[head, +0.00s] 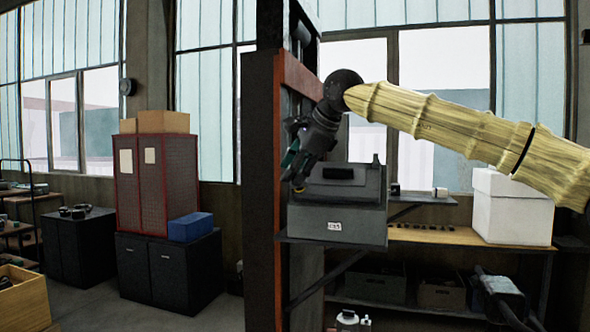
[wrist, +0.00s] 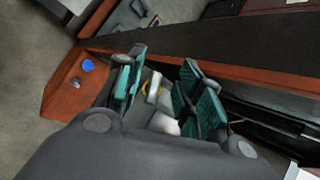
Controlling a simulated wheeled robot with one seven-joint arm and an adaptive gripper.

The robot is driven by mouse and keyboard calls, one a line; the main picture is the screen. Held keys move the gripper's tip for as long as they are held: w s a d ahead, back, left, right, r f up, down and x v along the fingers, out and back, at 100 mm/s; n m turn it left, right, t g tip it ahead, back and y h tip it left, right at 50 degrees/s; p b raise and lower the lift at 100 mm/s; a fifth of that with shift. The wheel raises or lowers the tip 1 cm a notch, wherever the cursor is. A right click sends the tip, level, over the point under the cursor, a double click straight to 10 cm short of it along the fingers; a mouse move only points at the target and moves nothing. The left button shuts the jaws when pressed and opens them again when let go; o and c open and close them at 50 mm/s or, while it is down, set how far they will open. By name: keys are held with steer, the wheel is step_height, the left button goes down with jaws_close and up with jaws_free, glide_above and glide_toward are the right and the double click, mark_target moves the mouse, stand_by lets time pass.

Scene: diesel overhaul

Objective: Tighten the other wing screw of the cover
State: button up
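My gripper (head: 295,168) hangs fingers-down at the left end of a grey box (head: 338,222), beside the dark post. In the wrist view its teal-padded fingers (wrist: 164,92) stand apart. Pale grey parts (wrist: 163,122) and a thin yellow ring (wrist: 145,87) show between and beyond the fingers. A yellow spot also shows just below the fingertips in the head view. I see no clear contact with these parts. I cannot clearly make out a cover or a wing screw; the fingers may hide them.
The dark post with an orange-red face (head: 298,76) stands close beside my gripper. The orange-red beam (wrist: 60,98) in the wrist view carries a blue round piece (wrist: 88,66). A white box (head: 511,208) stands on the wooden shelf at right. Cabinets (head: 170,265) stand at left.

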steer(key=shift+w+d+f, duration=0.1)
steer(key=shift+f, duration=0.1)
steer(key=shift+w+d+f, duration=0.15)
steer(key=shift+w+f, duration=0.4)
steer(key=shift+f, duration=0.15)
steer(key=shift+w+d+f, duration=0.15)
steer(key=shift+w+f, duration=0.35)
steer(key=shift+f, duration=0.2)
jaws_close()
steer(key=shift+f+b, duration=0.2)
steer(key=shift+b, duration=0.35)
steer(key=m+t+b, duration=0.2)
steer(key=m+b, duration=0.1)
steer(key=b, duration=0.2)
steer(key=shift+f+b, duration=0.1)
steer(key=shift+b, duration=0.3)
steer(key=shift+r+m+t+b, duration=0.25)
steer(key=shift+m+t+b, duration=0.15)
steer(key=shift+m+b, duration=0.25)
